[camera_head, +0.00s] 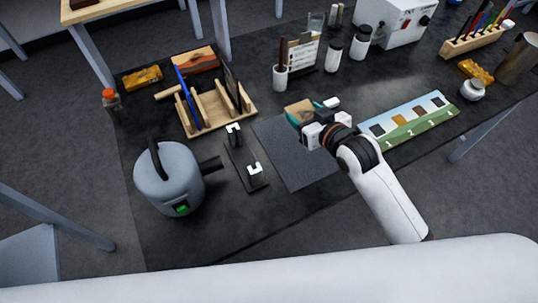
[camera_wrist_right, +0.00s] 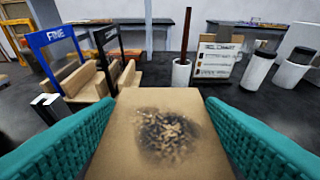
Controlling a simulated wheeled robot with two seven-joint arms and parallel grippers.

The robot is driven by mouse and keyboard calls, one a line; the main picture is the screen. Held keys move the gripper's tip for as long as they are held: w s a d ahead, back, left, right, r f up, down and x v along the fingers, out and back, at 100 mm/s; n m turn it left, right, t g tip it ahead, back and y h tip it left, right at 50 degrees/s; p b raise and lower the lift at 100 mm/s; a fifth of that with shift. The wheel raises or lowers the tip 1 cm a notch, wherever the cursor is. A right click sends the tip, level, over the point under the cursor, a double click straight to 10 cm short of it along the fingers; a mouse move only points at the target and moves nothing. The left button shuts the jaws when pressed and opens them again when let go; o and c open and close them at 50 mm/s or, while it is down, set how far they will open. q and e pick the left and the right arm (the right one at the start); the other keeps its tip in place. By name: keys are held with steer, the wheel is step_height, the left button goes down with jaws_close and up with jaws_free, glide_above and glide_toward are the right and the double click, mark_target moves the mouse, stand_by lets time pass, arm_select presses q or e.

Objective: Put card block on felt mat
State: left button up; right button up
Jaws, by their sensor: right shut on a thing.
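The card block (camera_head: 298,106) is a tan piece held in my right gripper (camera_head: 308,113), above the far edge of the felt mat. In the right wrist view the card block (camera_wrist_right: 165,135) has a dark, scuffed patch on its face and sits between two teal finger pads, which touch its sides. The felt mat (camera_head: 290,170) is a dark grey rectangle lying flat on the black table. My right arm covers part of its right side. The height of the block over the mat is hard to tell. The left gripper is not in view.
A wooden rack (camera_head: 217,118) and a black stand with pale posts (camera_head: 243,165) are left of the mat. A grey kettle-like pot (camera_head: 170,180) stands further left. A numbered strip (camera_head: 410,118) lies to the right. A white cup (camera_head: 280,78) stands behind.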

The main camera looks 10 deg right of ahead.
step_height(320, 180, down, 2)
steer(key=shift+s+a+f, duration=0.1)
steer(key=shift+s, duration=0.05)
steer(key=f, duration=0.4)
steer(key=shift+d, duration=0.3)
steer(key=shift+f, duration=0.4)
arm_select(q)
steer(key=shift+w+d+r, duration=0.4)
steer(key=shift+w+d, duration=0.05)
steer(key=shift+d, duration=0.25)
arm_select(e)
steer(key=shift+a+f, duration=0.1)
steer(key=shift+f, duration=1.6)
steer(key=shift+f, duration=0.2)
steer(key=o, duration=1)
steer(key=shift+r, duration=0.1)
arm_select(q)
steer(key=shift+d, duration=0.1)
